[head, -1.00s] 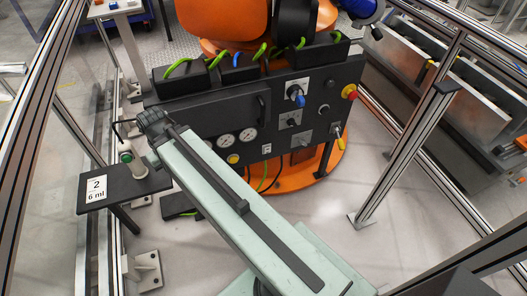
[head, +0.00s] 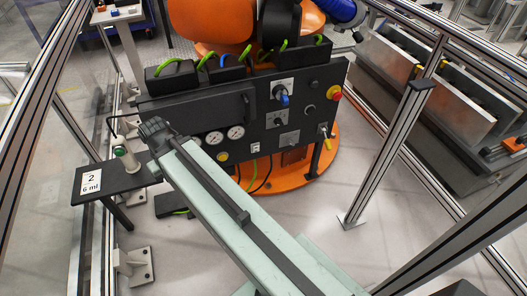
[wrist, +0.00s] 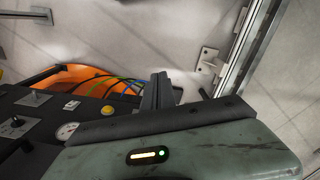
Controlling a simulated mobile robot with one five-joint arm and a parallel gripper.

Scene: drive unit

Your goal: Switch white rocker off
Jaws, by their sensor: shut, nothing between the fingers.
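The small white rocker (head: 255,147) sits low on the front of the dark control panel (head: 185,108), right of the yellow button. In the wrist view a small white switch plate (wrist: 72,104) shows on the panel, at the left. Which way the rocker is tipped is too small to tell. My gripper (head: 153,130) is at the panel's left end, left of the rocker and apart from it. In the wrist view its dark fingers (wrist: 158,90) are together and empty, to the right of the rocker.
Two gauges (head: 225,135), a yellow button (head: 223,157), a blue-handled switch (head: 283,98) and a red knob (head: 334,93) are on the panel. A black shelf marked 2 (head: 90,182) with a green button stands left of my gripper. Metal posts (head: 390,155) flank the floor.

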